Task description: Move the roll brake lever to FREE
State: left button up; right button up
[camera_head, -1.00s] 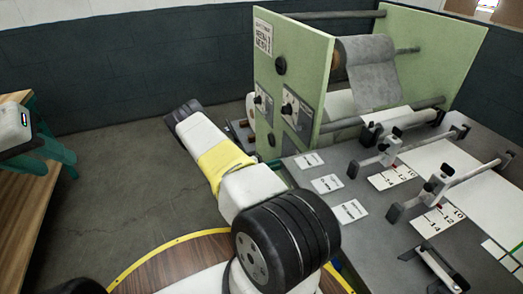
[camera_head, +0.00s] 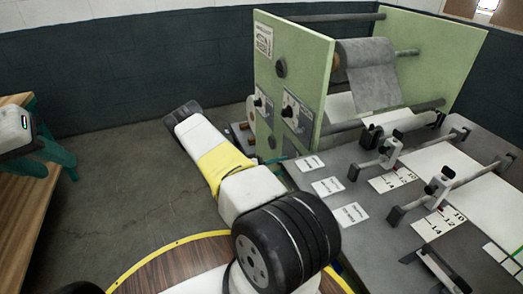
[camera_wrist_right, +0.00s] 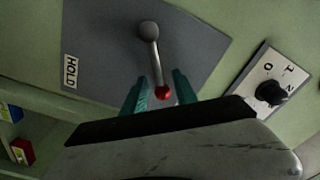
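The brake lever (camera_wrist_right: 154,62) shows in the right wrist view, a pale metal rod with a grey ball pivot at its top and a red knob (camera_wrist_right: 162,93) at its lower end. It sits on a dark grey plate (camera_wrist_right: 105,45) with a HOLD label (camera_wrist_right: 70,70) at left; no FREE label is visible. My right gripper (camera_wrist_right: 160,88) is open, its teal fingers on either side of the red knob with gaps visible. In the head view the lever cannot be made out. My left gripper (camera_head: 57,168) is far left, its teal fingers apart and empty, away from the machine.
A rotary switch (camera_wrist_right: 270,92) marked with numbers is right of the lever plate. The green machine panel (camera_head: 300,60) carries more knobs and a film roll (camera_head: 370,75) behind it. A grey bench (camera_head: 350,255) with rails is at right. A wooden table (camera_head: 22,215) is at left.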

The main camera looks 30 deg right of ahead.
jog(key=w+a, duration=0.1)
jog(key=a, duration=0.6)
jog(key=shift+a+f, duration=0.15)
jog(key=shift+a, duration=0.25)
